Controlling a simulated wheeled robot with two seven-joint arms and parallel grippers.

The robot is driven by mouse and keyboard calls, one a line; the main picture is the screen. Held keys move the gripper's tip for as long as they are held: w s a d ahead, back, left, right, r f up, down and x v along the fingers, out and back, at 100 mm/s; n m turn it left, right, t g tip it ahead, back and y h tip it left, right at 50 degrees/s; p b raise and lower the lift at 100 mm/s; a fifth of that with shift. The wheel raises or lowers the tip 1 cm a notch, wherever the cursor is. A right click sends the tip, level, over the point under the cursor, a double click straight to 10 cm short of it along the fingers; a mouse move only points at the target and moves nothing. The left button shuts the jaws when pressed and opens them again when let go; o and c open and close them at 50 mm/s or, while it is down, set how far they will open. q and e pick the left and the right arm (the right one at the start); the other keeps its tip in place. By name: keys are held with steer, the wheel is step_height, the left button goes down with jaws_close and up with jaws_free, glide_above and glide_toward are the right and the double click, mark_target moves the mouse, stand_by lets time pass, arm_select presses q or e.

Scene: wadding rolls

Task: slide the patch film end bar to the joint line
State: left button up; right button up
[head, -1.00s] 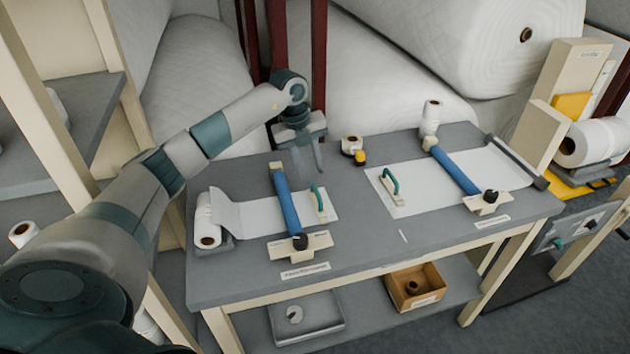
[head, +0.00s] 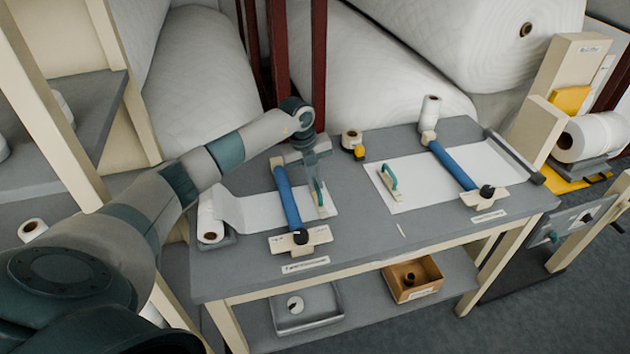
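My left gripper (head: 318,184) points down at the end bar (head: 322,211) on the right edge of the left white film, and its fingers overlap the bar's green handle. I cannot tell whether they are open or shut on it. The left film (head: 262,213) runs from a small roll (head: 208,217) under a blue roller (head: 287,199). A second bar with a green handle (head: 389,178) sits at the left edge of the right sheet (head: 415,187). A short white line (head: 401,230) marks the table between the two sheets. My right gripper is not in view.
A second blue roller (head: 454,166) crosses the right sheet. An upright white roll (head: 430,113) and a small roll with a yellow item (head: 353,143) stand at the table's back. The grey table (head: 365,245) is clear between the sheets. A cardboard box (head: 413,280) sits on the lower shelf.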

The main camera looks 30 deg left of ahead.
arm_select(q)
jaws_close()
steer(key=shift+w+d+b, duration=0.3)
steer(key=shift+w, duration=0.05)
steer(key=w+d+b, duration=0.5)
steer(key=w+d, duration=0.1)
steer(key=w, duration=0.1)
steer(key=shift+w+d+f+b, duration=0.15)
steer(key=shift+w+b, duration=0.1)
steer(key=shift+b, duration=0.15)
steer(key=w+d+b, duration=0.1)
steer(key=w+d, duration=0.1)
steer(key=w, duration=0.1)
steer(key=shift+d, duration=0.3)
steer(key=shift+w+d+r+b, duration=0.2)
steer(key=shift+w+d+b, duration=0.05)
steer(key=shift+w+b, duration=0.05)
steer(key=shift+r, duration=0.1)
